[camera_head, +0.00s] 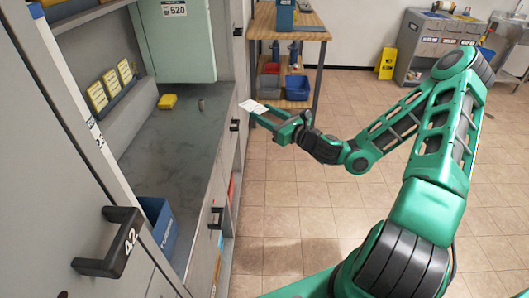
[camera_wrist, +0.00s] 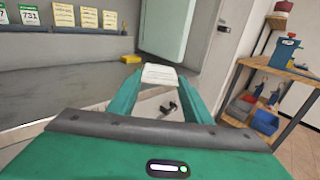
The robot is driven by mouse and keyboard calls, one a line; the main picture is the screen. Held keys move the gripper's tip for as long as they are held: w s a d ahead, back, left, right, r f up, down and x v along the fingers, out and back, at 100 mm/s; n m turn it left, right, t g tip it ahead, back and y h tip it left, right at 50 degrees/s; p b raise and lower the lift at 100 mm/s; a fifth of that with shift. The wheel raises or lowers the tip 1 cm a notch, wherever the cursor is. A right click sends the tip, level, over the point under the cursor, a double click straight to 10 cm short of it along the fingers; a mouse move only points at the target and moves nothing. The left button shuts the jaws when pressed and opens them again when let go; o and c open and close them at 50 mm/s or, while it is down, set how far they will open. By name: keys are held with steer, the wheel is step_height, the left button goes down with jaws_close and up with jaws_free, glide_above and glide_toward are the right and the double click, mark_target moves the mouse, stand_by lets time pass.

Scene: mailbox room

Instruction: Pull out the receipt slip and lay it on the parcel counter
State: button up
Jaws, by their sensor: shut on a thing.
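The white receipt slip (camera_head: 253,106) is held at the tips of my gripper (camera_head: 262,112), out in the air just right of the counter's edge in the head view. In the wrist view the slip (camera_wrist: 159,75) lies between the two green fingers of my gripper (camera_wrist: 160,78), which are shut on it. The grey parcel counter (camera_head: 178,150) runs along the left inside the cabinet; it also shows in the wrist view (camera_wrist: 60,88). The slip is apart from the counter in the head view.
A pale green door (camera_head: 175,45) marked 520 stands open behind. A wooden shelf table (camera_head: 288,25) stands beyond. The counter's middle is clear.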

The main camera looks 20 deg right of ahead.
steer(key=s+a+f+n+g+y, duration=0.2)
steer(key=s+f+n+g+y, duration=0.15)
steer(key=s+g+y, duration=0.2)
steer(key=s+a+f+n+g+y, duration=0.3)
steer(key=s+n+g+y, duration=0.1)
steer(key=s+n, duration=0.15)
steer(key=w+a+f, duration=0.2)
steer(key=a, duration=0.3)
steer(key=w+a+f, duration=0.1)
steer(key=a+f, duration=0.1)
steer(key=a, duration=0.3)
steer(key=shift+w+a+f, duration=0.25)
steer(key=shift+w+a, duration=0.05)
steer(key=shift+w, duration=0.1)
stand_by(0.3)
steer(key=o, duration=1.2)
steer(key=shift+d, duration=0.15)
